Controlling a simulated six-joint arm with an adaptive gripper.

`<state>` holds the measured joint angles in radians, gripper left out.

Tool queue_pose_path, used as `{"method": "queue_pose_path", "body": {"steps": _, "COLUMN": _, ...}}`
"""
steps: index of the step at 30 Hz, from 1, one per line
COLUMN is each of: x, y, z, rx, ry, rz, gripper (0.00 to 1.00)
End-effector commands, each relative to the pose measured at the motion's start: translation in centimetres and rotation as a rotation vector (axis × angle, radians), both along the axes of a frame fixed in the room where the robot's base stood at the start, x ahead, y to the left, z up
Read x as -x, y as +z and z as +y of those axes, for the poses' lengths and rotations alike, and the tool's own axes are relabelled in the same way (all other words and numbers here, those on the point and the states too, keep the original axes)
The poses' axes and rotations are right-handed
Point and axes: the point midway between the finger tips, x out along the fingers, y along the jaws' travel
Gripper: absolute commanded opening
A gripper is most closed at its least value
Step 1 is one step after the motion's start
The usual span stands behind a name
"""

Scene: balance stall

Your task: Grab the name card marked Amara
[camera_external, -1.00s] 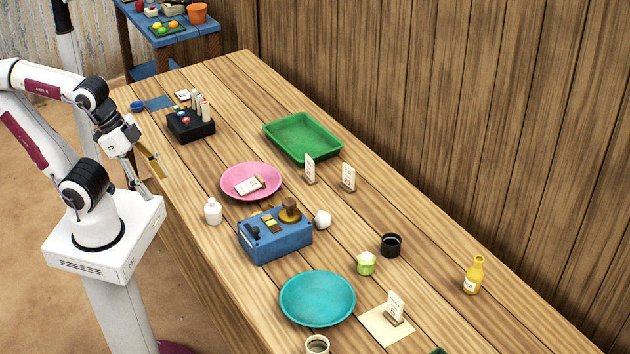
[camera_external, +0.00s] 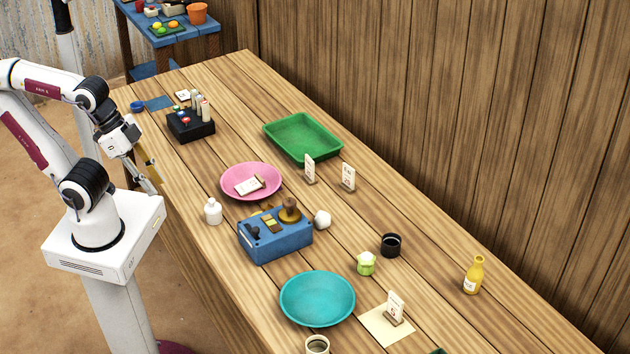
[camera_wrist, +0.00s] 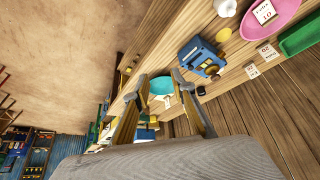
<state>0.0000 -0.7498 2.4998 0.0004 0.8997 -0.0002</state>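Several small white cards are in view, and I cannot read the name Amara on any. Two stand upright beside the green tray, a left card (camera_external: 309,169) and a right card (camera_external: 348,177); they also show in the wrist view as one card (camera_wrist: 268,51) and another card (camera_wrist: 252,71). A third card (camera_external: 395,305) stands on a beige sheet at the front. Another card (camera_external: 249,185) lies on the pink plate (camera_external: 228,190). My gripper (camera_external: 152,178) is off the table's left edge, away from all cards. In the wrist view my gripper (camera_wrist: 160,78) has its fingers apart, empty.
A blue box (camera_external: 275,240) with items on top, a white bottle (camera_external: 213,212) and a black holder (camera_external: 190,126) stand along the near side. A teal plate (camera_external: 317,298), green tray (camera_external: 303,137), black cup (camera_external: 391,245) and yellow bottle (camera_external: 474,275) are also on the table.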

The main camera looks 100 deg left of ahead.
Motion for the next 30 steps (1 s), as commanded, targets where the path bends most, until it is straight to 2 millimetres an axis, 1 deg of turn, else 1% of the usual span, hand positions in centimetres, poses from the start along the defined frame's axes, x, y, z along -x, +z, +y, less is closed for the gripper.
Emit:
{"method": "queue_pose_path", "body": {"steps": 5, "x": -0.9, "y": 0.4, "z": 0.4, "rx": -0.011, "ry": 0.008, "rz": -0.012, "gripper": 0.25}}
{"method": "queue_pose_path", "body": {"steps": 8, "x": -2.1, "y": 0.9, "z": 0.9, "rx": -0.026, "ry": 0.020, "rz": -0.028, "gripper": 0.25}}
{"method": "queue_pose_path", "body": {"steps": 11, "x": -4.0, "y": 1.8, "z": 1.7, "rx": -0.047, "ry": 0.034, "rz": -0.055, "gripper": 0.25}}
{"method": "queue_pose_path", "body": {"steps": 14, "x": -6.4, "y": 2.8, "z": 2.7, "rx": -0.076, "ry": 0.050, "rz": -0.090, "gripper": 0.25}}
{"method": "queue_pose_path", "body": {"steps": 21, "x": -12.9, "y": 5.3, "z": 5.1, "rx": -0.141, "ry": 0.077, "rz": -0.185, "gripper": 0.25}}
{"method": "queue_pose_path", "body": {"steps": 30, "x": -21.1, "y": 7.8, "z": 7.4, "rx": -0.208, "ry": 0.078, "rz": -0.305, "gripper": 0.25}}
